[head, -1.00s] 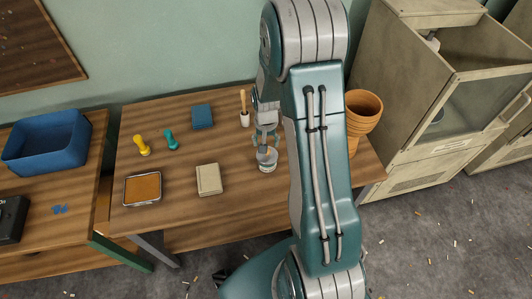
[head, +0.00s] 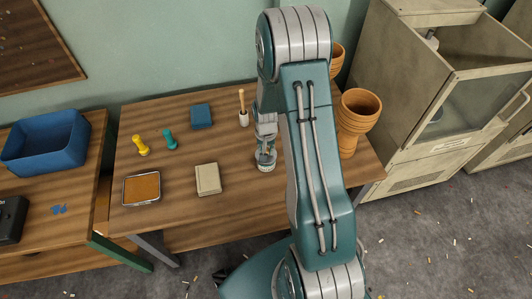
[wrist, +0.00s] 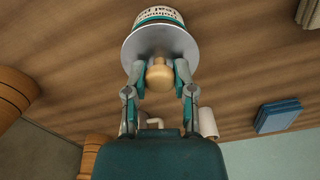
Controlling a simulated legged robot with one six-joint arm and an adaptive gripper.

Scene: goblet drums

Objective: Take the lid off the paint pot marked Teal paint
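The paint pot (head: 265,164) stands upright on the wooden table, small in the head view. In the wrist view the pot (wrist: 160,15) shows a white and teal label, partly cut off, with "Teal" readable. Its grey lid (wrist: 133,45) has a pale wooden knob (wrist: 160,76) and appears to sit on the pot. My gripper (wrist: 160,68) has one finger on each side of the knob, and the fingers appear closed against it. In the head view my gripper (head: 265,144) is directly above the pot, and my arm hides the table to its right.
Terracotta goblet drums (head: 357,118) stand at the table's right. A brush in a white holder (head: 243,117) stands behind the pot. A beige block (head: 208,179), blue block (head: 201,116), orange-topped tray (head: 142,189), and yellow (head: 141,146) and teal (head: 169,140) stampers lie left.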

